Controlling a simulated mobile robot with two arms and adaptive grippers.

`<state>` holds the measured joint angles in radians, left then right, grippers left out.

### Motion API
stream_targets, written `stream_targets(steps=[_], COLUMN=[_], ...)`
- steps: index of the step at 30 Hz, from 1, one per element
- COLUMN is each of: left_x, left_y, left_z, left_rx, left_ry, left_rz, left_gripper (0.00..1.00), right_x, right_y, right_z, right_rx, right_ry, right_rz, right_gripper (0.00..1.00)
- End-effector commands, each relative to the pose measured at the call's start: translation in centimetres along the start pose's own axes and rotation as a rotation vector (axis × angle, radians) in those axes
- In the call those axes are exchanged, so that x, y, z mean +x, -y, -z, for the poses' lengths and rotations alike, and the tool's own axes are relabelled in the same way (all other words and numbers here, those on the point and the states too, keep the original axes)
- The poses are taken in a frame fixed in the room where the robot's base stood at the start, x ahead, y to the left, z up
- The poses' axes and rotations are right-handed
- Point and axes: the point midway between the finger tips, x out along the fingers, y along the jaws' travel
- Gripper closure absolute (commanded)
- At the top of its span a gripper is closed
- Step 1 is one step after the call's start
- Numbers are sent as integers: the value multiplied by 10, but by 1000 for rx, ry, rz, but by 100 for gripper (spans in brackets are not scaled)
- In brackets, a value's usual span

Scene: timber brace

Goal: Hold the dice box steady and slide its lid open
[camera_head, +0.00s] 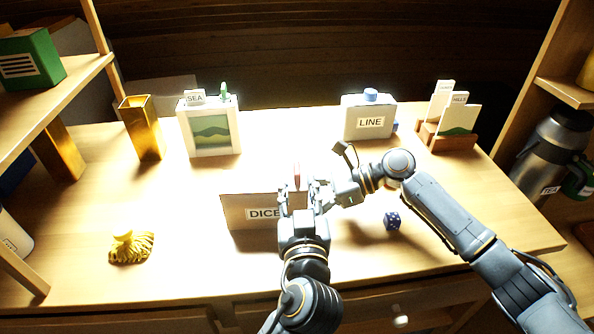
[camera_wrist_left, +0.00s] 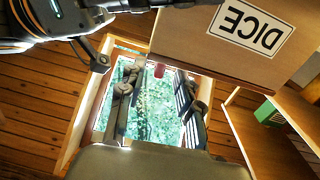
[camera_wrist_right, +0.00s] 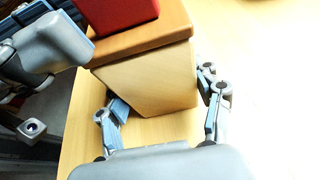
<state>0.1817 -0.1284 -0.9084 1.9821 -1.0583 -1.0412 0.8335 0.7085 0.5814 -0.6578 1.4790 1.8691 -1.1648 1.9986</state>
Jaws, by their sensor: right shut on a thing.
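The wooden dice box (camera_head: 239,208), labelled DICE, stands on the table left of the grippers. Its label also shows upside down in the left wrist view (camera_wrist_left: 250,28). In the right wrist view the lid (camera_wrist_right: 150,38) lies on the box (camera_wrist_right: 155,85), with a red handle block (camera_wrist_right: 125,12) on top. My right gripper (camera_wrist_right: 163,90) is shut on the box's end, one finger on each side. The arms hide the box's right end in the head view.
A blue die (camera_head: 392,221) lies right of the grippers. A yellow tasselled thing (camera_head: 130,247) lies at front left. A gold vase (camera_head: 141,127), a SEA picture holder (camera_head: 187,137), a LINE box (camera_head: 352,122) and a card rack (camera_head: 450,143) stand behind. The table's left middle is clear.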

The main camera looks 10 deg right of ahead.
Motion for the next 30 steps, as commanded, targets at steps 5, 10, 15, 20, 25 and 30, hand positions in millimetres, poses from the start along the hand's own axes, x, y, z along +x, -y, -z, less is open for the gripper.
stream_targets(steps=[5,10,15,20,25,30], left_x=[30,44,47,46,46,46], left_y=[0,0,0,0,0,0], left_z=[1,0,0,0,0,0], left_rx=[2,1,1,1,1,1], left_ry=[-2,0,1,1,1,1], left_rz=[0,-1,-1,-1,-1,-1], left_gripper=[66,66,66,66,100,100], right_x=[0,0,0,0,0,0], right_y=[0,0,0,0,0,0], right_z=[-1,-1,-1,-1,-1,-1], right_rx=[-1,-1,-1,-1,-1,-1], right_ry=[2,2,2,2,2,2], right_rz=[1,1,1,1,1,1], right_gripper=[76,76,76,76,76,76])
